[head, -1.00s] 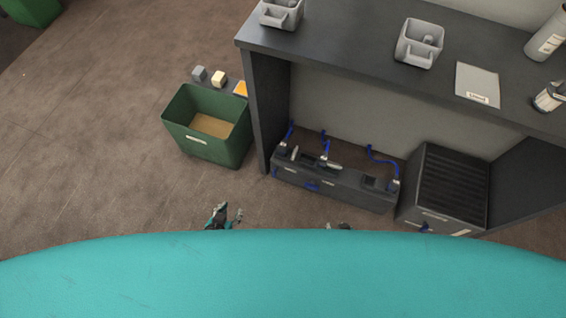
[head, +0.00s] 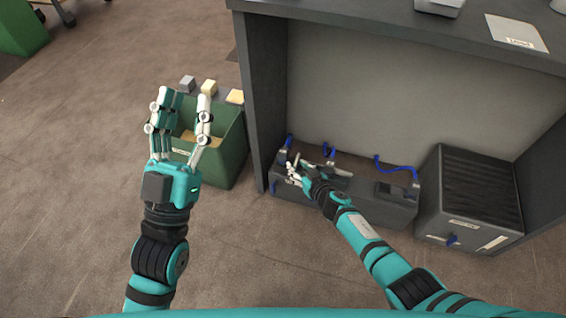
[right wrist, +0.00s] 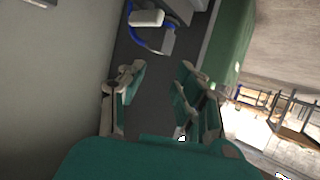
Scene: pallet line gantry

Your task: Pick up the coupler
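Under the workbench stands a low dark manifold box (head: 350,208) with several blue hoses (head: 395,168) ending in pale metal fittings. I cannot tell for certain which fitting is the coupler. In the right wrist view, a pale rounded fitting (right wrist: 147,18) with a blue hose shows beyond the fingertips, beside a grey block (right wrist: 160,42). My right gripper (head: 292,170) is over the left part of the box and hides some of it. In the right wrist view its fingers (right wrist: 158,78) are apart with nothing between them. My left gripper (head: 185,98) is open and empty, in front of the green bin.
The green bin (head: 226,158) stands left of the workbench leg (head: 262,100). Small blocks (head: 209,86) lie behind it. A dark ribbed crate (head: 470,190) stands right of the manifold box. The bench top (head: 370,12) overhangs the box.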

